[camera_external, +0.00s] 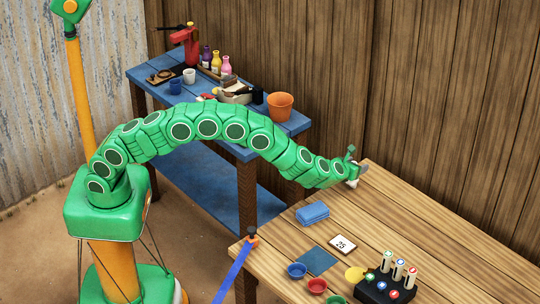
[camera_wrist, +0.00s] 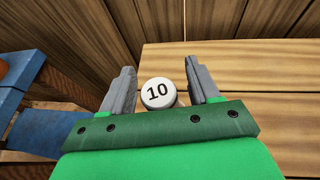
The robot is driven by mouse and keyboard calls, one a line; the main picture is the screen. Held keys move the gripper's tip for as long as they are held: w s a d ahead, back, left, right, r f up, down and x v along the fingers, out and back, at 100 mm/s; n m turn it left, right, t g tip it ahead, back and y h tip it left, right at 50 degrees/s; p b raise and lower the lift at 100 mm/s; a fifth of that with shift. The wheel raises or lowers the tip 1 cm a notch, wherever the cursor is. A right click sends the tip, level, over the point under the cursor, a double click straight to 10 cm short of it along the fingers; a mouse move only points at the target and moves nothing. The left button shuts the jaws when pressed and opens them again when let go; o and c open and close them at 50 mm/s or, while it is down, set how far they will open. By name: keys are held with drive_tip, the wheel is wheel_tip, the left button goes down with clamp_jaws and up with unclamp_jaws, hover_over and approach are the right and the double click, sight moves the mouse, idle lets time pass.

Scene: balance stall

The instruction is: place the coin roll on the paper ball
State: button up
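A round white piece marked "10" (camera_wrist: 158,93), perhaps the end of the coin roll, shows between my fingers in the wrist view. My gripper (camera_wrist: 158,85) looks open around it, with a narrow gap on each side. In the external view my gripper (camera_external: 354,172) is at the far left corner of the wooden table, with a small white thing (camera_external: 352,184) just below it. I cannot tell whether this is the marked piece or the paper ball. I cannot make out a paper ball for certain; what lies under the marked piece is mostly hidden.
A cluttered blue bench (camera_external: 295,122) stands behind. The table's far right is clear.

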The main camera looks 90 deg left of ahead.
drive_tip(key=shift+r, duration=0.1)
drive_tip(key=shift+s+d+r, duration=0.1)
drive_tip(key=shift+d, duration=0.05)
drive_tip(key=v, duration=1.1)
drive_tip(key=shift+s+d+r, duration=0.15)
drive_tip(key=shift+s, duration=0.1)
drive_tip(key=s+a+r+n+g+h, duration=0.15)
drive_tip(key=s+r+n, duration=0.35)
drive_tip(key=s, duration=0.6)
drive_tip(key=s+a+r+n+g, duration=0.25)
drive_tip(key=s+r+n, duration=0.25)
drive_tip(key=s, duration=0.5)
drive_tip(key=s+a+r+n+g+h, duration=0.1)
drive_tip(key=s+a+r+n+g, duration=0.25)
drive_tip(key=s, duration=0.75)
drive_tip(key=s+d+r+n+h, duration=0.1)
drive_tip(key=s+d+n+h, duration=0.2)
drive_tip(key=s, duration=0.7)
drive_tip(key=s+d+r+n+g+h, duration=0.1)
drive_tip(key=s+d+n, duration=0.3)
drive_tip(key=s+d, duration=0.4)
drive_tip(key=s+d+n+g+h, duration=0.1)
drive_tip(key=s+d+n+h, duration=0.3)
drive_tip(key=s, duration=0.9)
drive_tip(key=shift+d+r+h, duration=0.35)
drive_tip(key=shift+d+r, duration=0.05)
drive_tip(key=shift+d, duration=0.6)
